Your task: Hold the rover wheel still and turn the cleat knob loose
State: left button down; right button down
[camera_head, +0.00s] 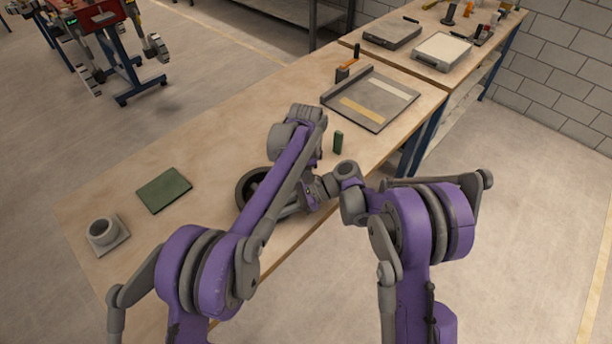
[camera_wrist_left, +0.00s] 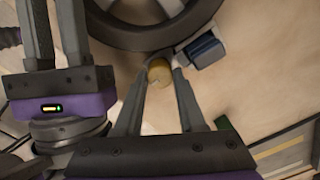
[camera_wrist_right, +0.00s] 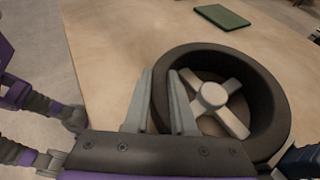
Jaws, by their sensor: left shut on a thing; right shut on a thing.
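The rover wheel lies flat on the bench, a dark ring (camera_head: 245,190) mostly hidden by my left arm in the head view. The right wrist view shows its dark rim (camera_wrist_right: 268,95) and pale spokes (camera_wrist_right: 212,95). My right gripper (camera_wrist_right: 161,75) is shut on the wheel's rim wall, one finger on each side. The cleat knob (camera_wrist_left: 159,72), a short yellow-brown cylinder, sits just outside the rim next to a blue block (camera_wrist_left: 205,49). My left gripper (camera_wrist_left: 163,73) is shut on the knob. Its fingertips are hidden in the head view.
A small green cylinder (camera_head: 338,142) stands behind the grippers. A grey tray (camera_head: 352,112) lies farther back on the bench, with an orange-handled tool (camera_head: 346,68) beside it. A green pad (camera_head: 164,190) and a grey cup (camera_head: 102,231) are at left, with clear bench between.

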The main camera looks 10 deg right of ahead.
pick_arm(q)
jog(key=c, duration=0.8)
grip_release()
jog(key=shift+o, duration=0.2)
notch_tip(320, 180, up, 12)
jog(key=shift+s, duration=0.35)
jog(key=shift+a, duration=0.1)
pick_arm(e)
jog(key=c, duration=0.7)
grip_release()
jog(key=shift+d, duration=0.1)
